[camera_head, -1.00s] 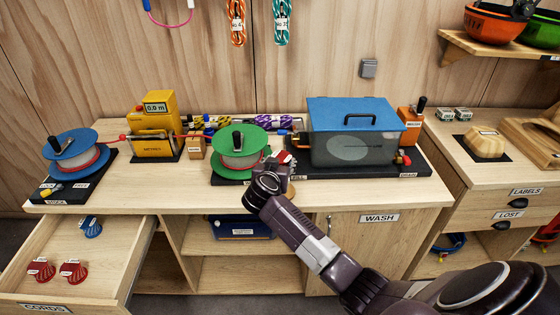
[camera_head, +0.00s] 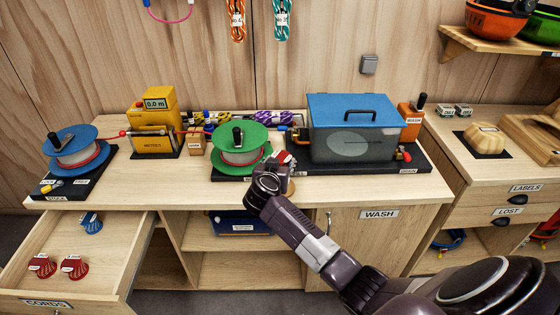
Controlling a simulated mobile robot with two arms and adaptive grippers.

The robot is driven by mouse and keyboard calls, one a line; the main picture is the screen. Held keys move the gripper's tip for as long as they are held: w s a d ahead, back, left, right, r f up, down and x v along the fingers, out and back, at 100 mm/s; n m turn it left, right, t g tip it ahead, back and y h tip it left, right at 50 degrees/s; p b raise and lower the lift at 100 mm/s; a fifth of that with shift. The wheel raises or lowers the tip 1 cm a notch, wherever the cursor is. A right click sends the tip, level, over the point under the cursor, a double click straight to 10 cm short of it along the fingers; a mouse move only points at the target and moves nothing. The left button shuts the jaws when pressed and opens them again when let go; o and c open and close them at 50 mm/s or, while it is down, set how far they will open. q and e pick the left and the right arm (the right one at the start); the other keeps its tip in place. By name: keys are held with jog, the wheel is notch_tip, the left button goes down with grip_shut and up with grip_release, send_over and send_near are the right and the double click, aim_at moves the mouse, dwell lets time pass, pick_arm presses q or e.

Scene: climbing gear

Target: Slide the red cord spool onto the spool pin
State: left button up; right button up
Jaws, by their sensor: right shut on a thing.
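My right gripper (camera_head: 274,172) is just right of the green-flanged reel on the worktop. It is shut on a small red spool with a white label (camera_head: 283,157), which shows only in part beyond the fingers. A pale wooden round piece (camera_head: 291,187) shows just right of the gripper, low at the worktop's front. It may belong to the spool pin, but the gripper covers that spot and I cannot make out a pin. I cannot tell whether the spool touches anything below it. My left gripper is not in view.
The green reel (camera_head: 241,141) stands close left of the gripper, and the blue-lidded tank (camera_head: 350,146) close right. A yellow meter (camera_head: 156,115) and a blue reel (camera_head: 72,139) stand further left. The open drawer (camera_head: 106,262) holds two red pieces and a blue one.

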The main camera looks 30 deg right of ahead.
jog(key=shift+f, duration=0.4)
jog(key=shift+f, duration=0.7)
jog(key=shift+f, duration=0.15)
dwell(0.4)
jog(key=shift+f+b, duration=0.45)
jog(key=shift+f, duration=0.65)
jog(key=o, duration=1.3)
